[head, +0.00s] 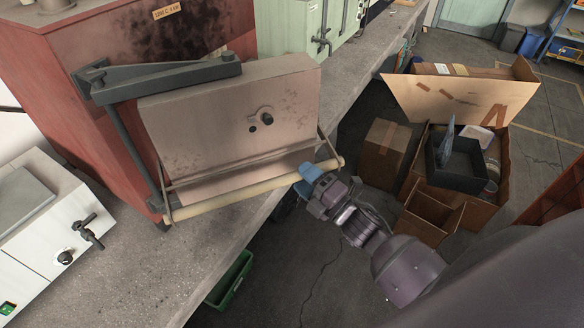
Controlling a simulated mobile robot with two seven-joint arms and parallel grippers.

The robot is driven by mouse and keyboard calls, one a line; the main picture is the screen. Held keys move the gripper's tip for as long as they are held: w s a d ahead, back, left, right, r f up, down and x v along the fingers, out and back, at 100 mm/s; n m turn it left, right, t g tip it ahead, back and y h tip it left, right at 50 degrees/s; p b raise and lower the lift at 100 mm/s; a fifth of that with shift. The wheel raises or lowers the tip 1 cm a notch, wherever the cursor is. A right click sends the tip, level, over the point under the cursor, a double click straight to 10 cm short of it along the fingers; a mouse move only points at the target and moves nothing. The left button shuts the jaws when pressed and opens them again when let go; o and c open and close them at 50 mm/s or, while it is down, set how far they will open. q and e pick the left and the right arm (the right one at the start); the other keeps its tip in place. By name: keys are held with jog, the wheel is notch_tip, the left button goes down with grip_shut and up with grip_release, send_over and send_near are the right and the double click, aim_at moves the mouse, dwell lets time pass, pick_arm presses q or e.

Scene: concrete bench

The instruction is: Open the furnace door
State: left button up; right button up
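The furnace (90,60) is a red, soot-stained box on the bench at the upper left. Its door (225,115) is a pale pinkish panel with a small round peephole fitting, standing out from the front under a dark bracket arm (165,77). The furnace mouth is hidden behind it. A cream bar handle (235,194) runs along the door's lower edge between two thin side arms. My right gripper (310,174) has its blue fingers across this bar near its right end and appears closed on it; the lower finger is mostly hidden. My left gripper is out of view.
A white control box (45,235) with a valve stands at the left on the concrete bench (185,270). A green cabinet (300,25) stands behind the furnace. Cardboard boxes (385,150) lie on the floor at right. A green bin (232,278) sits below the bench edge.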

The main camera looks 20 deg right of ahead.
jog(key=shift+s+d, duration=0.3)
jog(key=shift+s, duration=0.3)
jog(key=s+d+p, duration=0.1)
jog(key=s+d, duration=0.6)
jog(key=s, duration=0.3)
jog(key=shift+f, duration=0.25)
dwell(1.1)
jog(key=shift+d, duration=0.1)
